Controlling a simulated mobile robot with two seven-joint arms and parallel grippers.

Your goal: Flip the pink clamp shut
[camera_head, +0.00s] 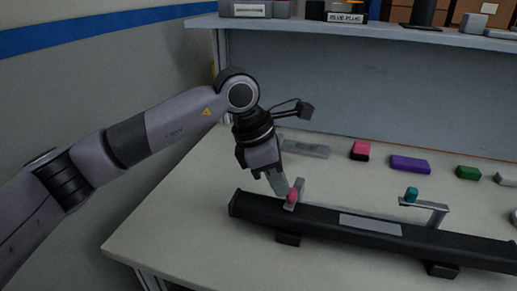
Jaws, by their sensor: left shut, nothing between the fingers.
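The pink clamp (292,196) is a small pink-tipped piece with a grey upright arm, near the left end of the long black dashboard module (330,222). My left gripper (284,192) is shut and empty, pointing down, with its fingertips right beside the pink tip. I cannot tell whether they touch. The fingers partly cover the clamp, so its exact angle is hard to read. My right gripper is not in view.
A teal-tipped clamp (411,194) with a grey arm stands on the module's right part. Behind lie a pink block (360,150), a purple block (410,164) and a green block (468,173). A loaded shelf (380,32) overhangs the back. The table's front left is clear.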

